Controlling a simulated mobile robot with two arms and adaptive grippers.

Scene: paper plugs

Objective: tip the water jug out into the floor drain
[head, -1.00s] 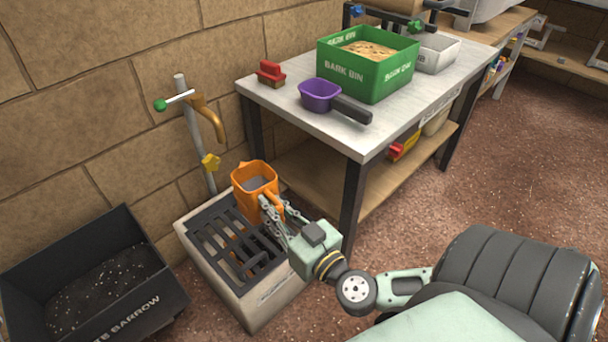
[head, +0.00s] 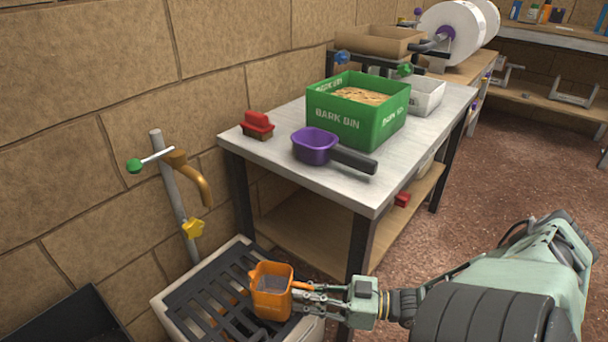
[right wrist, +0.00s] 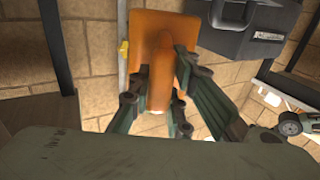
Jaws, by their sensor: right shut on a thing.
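The orange water jug (head: 262,301) is over the right part of the floor drain's dark grate (head: 205,290), set in a pale block. Its open top faces up toward the head camera, with grey contents visible inside. I cannot tell its exact tilt or its height above the grate. My right gripper (head: 306,293) is shut on the jug's handle, coming from the right. In the right wrist view the jug (right wrist: 150,30) fills the upper middle, with the gripper's fingers (right wrist: 158,88) on either side of its handle. My left gripper is not in view.
A tap pipe (head: 170,190) with a yellow knob (head: 193,229) stands behind the drain. The workbench (head: 270,158) at the right holds a purple scoop (head: 315,147), a red-topped brush (head: 257,122) and a green bark bin (head: 345,125). A dark barrow (head: 75,322) is at the lower left.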

